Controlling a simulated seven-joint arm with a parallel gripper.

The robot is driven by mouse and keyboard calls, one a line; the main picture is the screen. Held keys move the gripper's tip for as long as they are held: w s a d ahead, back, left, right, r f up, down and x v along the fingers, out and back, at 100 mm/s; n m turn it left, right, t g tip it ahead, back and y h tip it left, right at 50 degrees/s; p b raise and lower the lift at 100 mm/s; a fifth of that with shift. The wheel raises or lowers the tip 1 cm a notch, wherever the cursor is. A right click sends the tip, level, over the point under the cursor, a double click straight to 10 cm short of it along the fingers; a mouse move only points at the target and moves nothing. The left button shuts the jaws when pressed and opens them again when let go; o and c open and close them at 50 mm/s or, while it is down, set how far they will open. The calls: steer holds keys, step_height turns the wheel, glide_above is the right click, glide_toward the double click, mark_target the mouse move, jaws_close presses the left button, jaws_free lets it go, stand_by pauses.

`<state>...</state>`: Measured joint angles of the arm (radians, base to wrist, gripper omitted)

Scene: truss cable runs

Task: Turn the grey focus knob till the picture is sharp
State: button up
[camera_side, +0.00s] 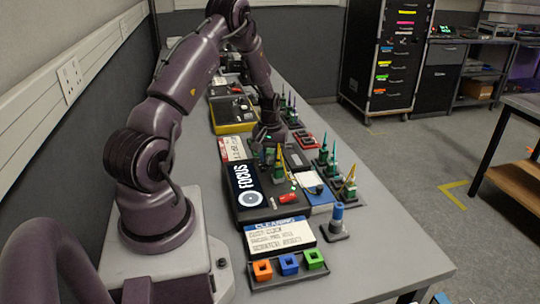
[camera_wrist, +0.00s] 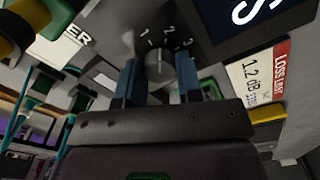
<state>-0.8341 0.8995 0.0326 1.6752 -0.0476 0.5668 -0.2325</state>
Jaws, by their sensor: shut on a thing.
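The grey focus knob (camera_wrist: 159,62) shows in the wrist view, on a dark panel with the marks 1, 2 and 3 around it. My gripper (camera_wrist: 158,76) is shut on the knob, with one blue finger on each side. In the side view my gripper (camera_side: 268,138) is low at the far end of the dark focus unit, and the knob is hidden there. Only a corner of the screen (camera_wrist: 258,14) shows in the wrist view.
A red and white card (camera_side: 231,149) lies beside the screen. A white card (camera_side: 280,236) and a tray with orange, blue and green blocks (camera_side: 288,268) are in front.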

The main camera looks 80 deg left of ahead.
mark_target(270, 157)
steer(key=m, duration=0.5)
steer(key=shift+m, duration=0.4)
steer(key=m, duration=0.4)
steer(key=shift+m, duration=0.4)
steer(key=o, duration=0.9)
steer(key=shift+o, duration=0.2)
step_height(270, 157, up, 13)
